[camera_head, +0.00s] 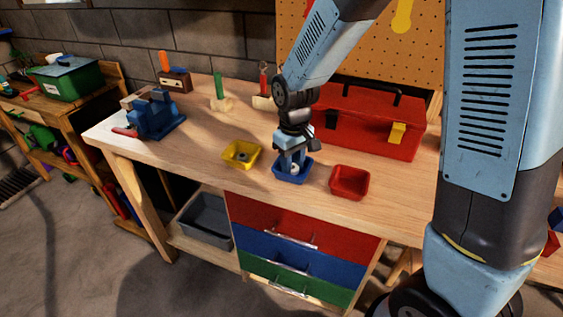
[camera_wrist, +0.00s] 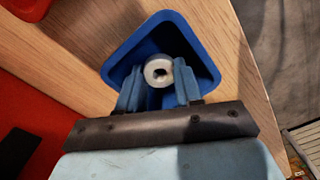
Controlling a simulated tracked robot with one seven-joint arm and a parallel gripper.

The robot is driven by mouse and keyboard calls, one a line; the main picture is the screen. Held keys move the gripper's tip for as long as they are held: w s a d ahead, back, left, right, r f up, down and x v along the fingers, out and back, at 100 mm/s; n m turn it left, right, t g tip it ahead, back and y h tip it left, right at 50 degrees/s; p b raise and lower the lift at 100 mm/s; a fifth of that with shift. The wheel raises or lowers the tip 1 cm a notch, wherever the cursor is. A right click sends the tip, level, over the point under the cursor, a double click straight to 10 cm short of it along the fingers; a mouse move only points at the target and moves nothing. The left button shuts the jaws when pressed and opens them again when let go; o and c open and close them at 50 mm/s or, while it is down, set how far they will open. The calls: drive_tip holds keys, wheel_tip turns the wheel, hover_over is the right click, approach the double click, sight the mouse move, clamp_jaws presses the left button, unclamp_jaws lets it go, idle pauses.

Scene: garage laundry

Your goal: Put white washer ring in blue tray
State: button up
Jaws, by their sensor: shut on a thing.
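The white washer ring (camera_wrist: 158,70) is between the two fingers of my gripper (camera_wrist: 157,86) in the wrist view, with its round hole facing the camera. My gripper is shut on it. The blue tray (camera_wrist: 190,37) lies directly behind the ring and fingertips in that view. In the head view, my gripper (camera_head: 291,166) points down over the blue tray (camera_head: 293,179), and the ring shows as a small pale spot between the fingers at the tray's opening. I cannot tell whether the ring touches the tray floor.
A red tray (camera_head: 349,190) stands to the right. A red toolbox (camera_head: 366,130) is behind. A blue vise (camera_head: 158,117) is at the bench's left. The wooden bench (camera_head: 200,150) has free room at left.

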drive_tip(key=o, duration=0.8)
